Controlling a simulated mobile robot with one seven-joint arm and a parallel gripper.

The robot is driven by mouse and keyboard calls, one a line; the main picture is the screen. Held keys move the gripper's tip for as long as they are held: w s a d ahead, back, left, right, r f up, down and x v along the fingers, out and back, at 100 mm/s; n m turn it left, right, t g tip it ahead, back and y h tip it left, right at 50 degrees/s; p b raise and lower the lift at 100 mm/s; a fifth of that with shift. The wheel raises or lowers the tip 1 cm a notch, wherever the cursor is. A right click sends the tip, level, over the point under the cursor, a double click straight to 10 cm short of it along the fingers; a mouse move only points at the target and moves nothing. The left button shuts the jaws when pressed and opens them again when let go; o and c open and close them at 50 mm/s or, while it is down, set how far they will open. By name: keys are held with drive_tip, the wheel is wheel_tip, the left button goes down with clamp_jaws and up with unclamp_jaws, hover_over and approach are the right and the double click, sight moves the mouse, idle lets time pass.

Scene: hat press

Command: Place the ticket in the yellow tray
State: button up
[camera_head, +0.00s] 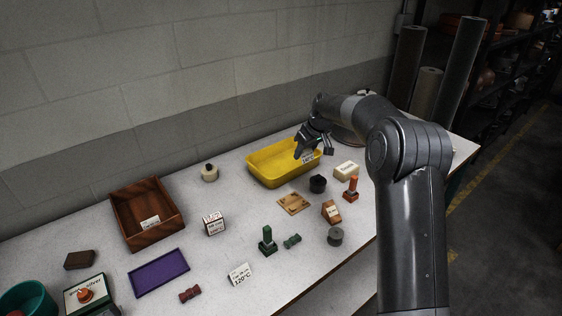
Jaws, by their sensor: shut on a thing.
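The yellow tray (262,177) stands on the table near the wall, right of centre. My gripper (312,149) is over the right end of the tray, pointing down, and is shut on a small white ticket (308,157) with dark print. The ticket is at the tray's right inner side. I cannot tell whether it touches the tray floor or hangs just above it. My fingers hide part of the ticket and of the tray's far right corner.
A wooden box (120,213) holding a white card, a purple tray (158,273), and a standing 120°C card (240,274) are to the left and front. A wooden plate (293,203), black cylinder (318,183) and cream block (346,170) sit close to the yellow tray.

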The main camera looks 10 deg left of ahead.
drive_tip(key=a+f, duration=0.2)
drive_tip(key=a, duration=0.1)
drive_tip(key=w+a+f, duration=0.1)
drive_tip(key=a+f, duration=0.1)
drive_tip(key=a, duration=0.2)
drive_tip(key=w+a+f, duration=0.1)
drive_tip(key=a+f, duration=0.1)
drive_tip(key=a, duration=0.1)
drive_tip(key=shift+a+f, duration=0.2)
drive_tip(key=shift+f, duration=2)
drive_tip(key=shift+f, duration=0.1)
drive_tip(key=o, duration=0.9)
